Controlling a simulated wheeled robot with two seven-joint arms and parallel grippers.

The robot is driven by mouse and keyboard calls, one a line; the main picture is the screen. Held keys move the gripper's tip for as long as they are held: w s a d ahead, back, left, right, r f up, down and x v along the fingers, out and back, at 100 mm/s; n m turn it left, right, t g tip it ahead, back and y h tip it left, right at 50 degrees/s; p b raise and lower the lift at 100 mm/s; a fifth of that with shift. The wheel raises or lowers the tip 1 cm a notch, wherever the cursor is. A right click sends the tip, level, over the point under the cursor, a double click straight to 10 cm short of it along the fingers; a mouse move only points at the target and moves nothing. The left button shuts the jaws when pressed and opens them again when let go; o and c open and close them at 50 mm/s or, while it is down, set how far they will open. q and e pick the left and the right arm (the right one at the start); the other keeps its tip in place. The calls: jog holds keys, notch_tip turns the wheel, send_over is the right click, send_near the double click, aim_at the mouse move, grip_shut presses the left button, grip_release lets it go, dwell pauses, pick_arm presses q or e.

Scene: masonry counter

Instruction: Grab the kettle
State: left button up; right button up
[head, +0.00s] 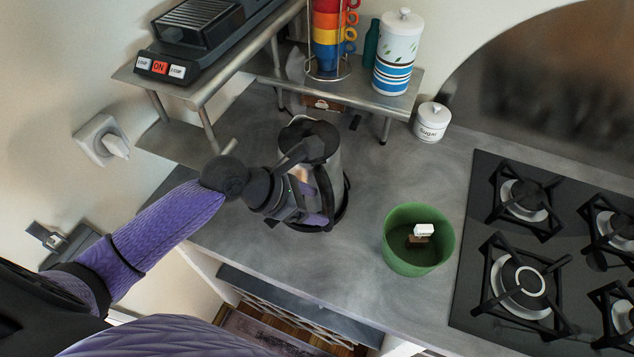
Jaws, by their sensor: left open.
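The kettle (333,166) is a silver metal body with a black lid and a dark base, standing upright on the grey counter left of the middle of the head view. My left gripper (318,200) reaches in from the left at the kettle's near side, by its black handle. The gripper is open; its fingers overlap the handle in the picture, and I cannot tell whether they touch it. My arm and gripper hide part of the kettle's near left side. My right gripper is not in view.
A green bowl (398,262) with small items inside stands right of the kettle. A black gas hob (467,290) lies farther right. A metal shelf (404,103) with stacked colourful cups (326,40) and a white canister (397,55) stands behind. A sugar jar (432,122) is at back right.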

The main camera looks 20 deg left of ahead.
aim_at(329, 209)
pick_arm(q)
jog(key=b+x, duration=0.1)
jog(key=x, duration=0.4)
jog(key=shift+s+a+f, duration=0.1)
jog(key=shift+s+f, duration=0.05)
grip_shut()
jog(key=shift+a, duration=0.1)
dwell(0.3)
dwell(0.7)
